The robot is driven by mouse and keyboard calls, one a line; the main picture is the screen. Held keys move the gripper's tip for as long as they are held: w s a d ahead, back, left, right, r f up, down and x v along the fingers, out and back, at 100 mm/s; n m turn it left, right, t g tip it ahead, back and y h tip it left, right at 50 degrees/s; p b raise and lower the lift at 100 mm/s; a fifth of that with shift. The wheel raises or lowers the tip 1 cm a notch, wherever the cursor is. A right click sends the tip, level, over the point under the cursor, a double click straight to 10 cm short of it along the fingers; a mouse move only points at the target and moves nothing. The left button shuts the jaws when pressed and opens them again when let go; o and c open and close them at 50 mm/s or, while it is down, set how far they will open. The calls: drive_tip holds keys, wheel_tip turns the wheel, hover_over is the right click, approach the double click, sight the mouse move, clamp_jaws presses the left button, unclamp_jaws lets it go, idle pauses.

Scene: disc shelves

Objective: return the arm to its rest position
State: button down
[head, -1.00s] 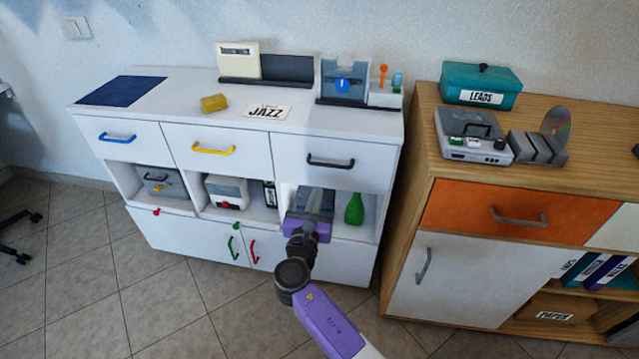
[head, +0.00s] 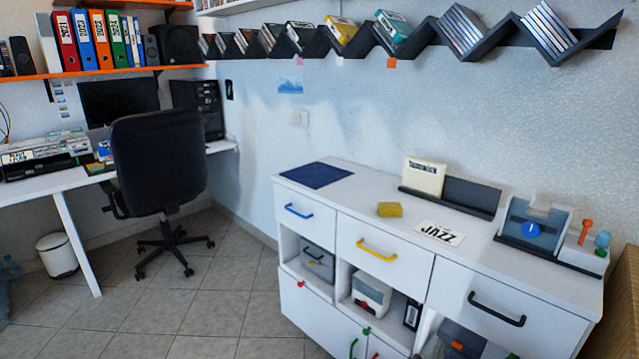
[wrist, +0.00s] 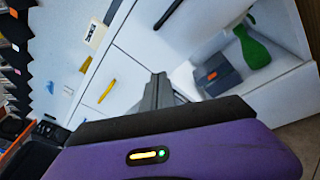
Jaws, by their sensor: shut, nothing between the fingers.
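My gripper (wrist: 157,95) shows in the wrist view, beyond the purple wrist housing (wrist: 175,150). Its grey fingers are together with nothing between them. They appear in front of the white cabinet (wrist: 135,60), near its open right compartment. I cannot tell exactly how far they are from it. In the head view the arm is not clearly seen; the lower right edge cuts off that part of the cabinet.
The open compartment holds a dark box with an orange label (wrist: 212,75) and a green bottle (wrist: 252,48). Drawer handles stick out: black (head: 496,309), yellow (head: 376,249), blue (head: 298,211). An office chair (head: 158,165) stands left. Floor (head: 215,295) between is clear.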

drive_tip(key=s+a+r+m+t+y+p, duration=0.1)
drive_tip(key=s+a+m+y, duration=0.25)
drive_tip(key=s, duration=0.25)
drive_tip(key=s+a+m+y+p, duration=0.2)
drive_tip(key=s+m, duration=0.2)
drive_tip(key=s, duration=0.3)
drive_tip(key=s+a+r+m+t+y+p, duration=0.1)
drive_tip(key=s+a+m+y, duration=0.25)
drive_tip(key=s, duration=0.25)
drive_tip(key=s+d+r+m+p, duration=0.1)
drive_tip(key=s+r+m+p, duration=0.1)
drive_tip(key=s+r, duration=0.3)
drive_tip(key=s+d+r+m+g+p, duration=0.1)
drive_tip(key=s+r+m, duration=0.4)
drive_tip(key=s, duration=0.8)
drive_tip(key=s+d+r+m+p, duration=0.1)
drive_tip(key=s+r+m+p, duration=0.3)
drive_tip(key=s+r, duration=0.2)
drive_tip(key=s, duration=0.2)
drive_tip(key=shift+s+r+g, duration=0.3)
drive_tip(key=shift+s, duration=0.1)
